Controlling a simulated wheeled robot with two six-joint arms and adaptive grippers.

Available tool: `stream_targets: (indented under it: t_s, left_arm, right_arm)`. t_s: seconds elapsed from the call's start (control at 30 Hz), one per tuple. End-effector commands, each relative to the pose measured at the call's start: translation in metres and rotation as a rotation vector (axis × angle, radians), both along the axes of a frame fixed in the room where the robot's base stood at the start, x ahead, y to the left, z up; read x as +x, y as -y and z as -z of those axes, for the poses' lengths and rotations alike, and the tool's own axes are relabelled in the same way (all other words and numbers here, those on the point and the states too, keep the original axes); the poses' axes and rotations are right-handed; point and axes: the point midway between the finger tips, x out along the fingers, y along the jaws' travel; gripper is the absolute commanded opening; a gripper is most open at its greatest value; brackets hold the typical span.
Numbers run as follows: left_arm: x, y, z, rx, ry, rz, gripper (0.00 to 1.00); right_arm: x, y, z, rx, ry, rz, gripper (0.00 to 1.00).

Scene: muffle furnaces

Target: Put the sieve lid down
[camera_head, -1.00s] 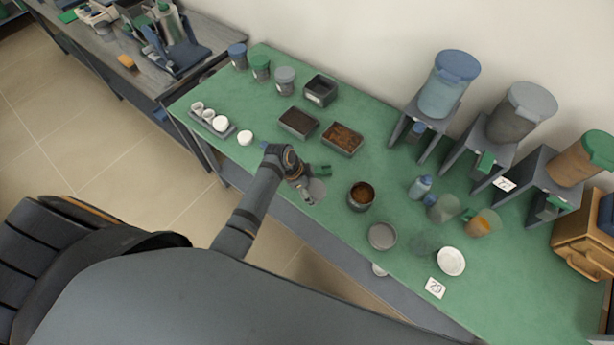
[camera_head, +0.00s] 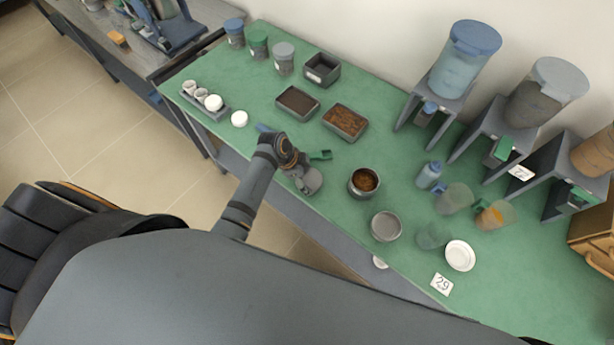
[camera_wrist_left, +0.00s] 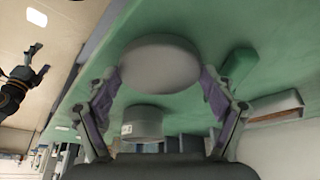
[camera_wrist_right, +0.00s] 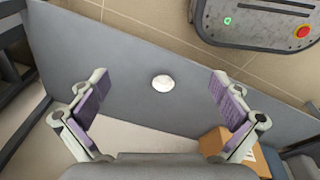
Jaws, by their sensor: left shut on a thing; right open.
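The sieve lid, a round grey disc (camera_wrist_left: 160,65), is held in my left gripper (camera_wrist_left: 160,85), whose fingers close on its two sides in the left wrist view. In the head view my left gripper (camera_head: 300,176) and the lid (camera_head: 311,183) are at the front edge of the green table, left of a round pot with brown contents (camera_head: 364,182). Whether the lid touches the table is unclear. A round grey sieve pan (camera_head: 386,226) stands to the right, near the front edge. My right gripper (camera_wrist_right: 160,98) is open and empty in the right wrist view.
Two rectangular trays (camera_head: 297,101) (camera_head: 345,121) stand behind the lid. A small green scoop-like object (camera_head: 320,155) is close beside the gripper. A white dish (camera_head: 460,256) and cups stand on the right. Hoppers on stands (camera_head: 466,60) line the back.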

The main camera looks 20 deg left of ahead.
Motion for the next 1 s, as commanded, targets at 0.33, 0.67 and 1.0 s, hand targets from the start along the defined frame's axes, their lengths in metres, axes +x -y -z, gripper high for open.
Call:
stream_targets:
  t_s: [0.33,0.67,1.0]
  left_arm:
    - [0.0,0.0,0.003,0.0,0.001,0.0,1.0]
    - [0.001,0.0,-0.003,0.0,0.002,-0.001,1.0]
    - [-0.011,-0.028,-0.071,0.004,0.006,0.0,1.0]
  right_arm:
    - [-0.034,-0.006,0.004,0.008,-0.05,0.004,1.0]
    - [-0.016,-0.003,0.0,0.003,-0.022,0.001,1.0]
    - [-0.019,0.0,0.007,-0.001,-0.027,0.0,1.0]
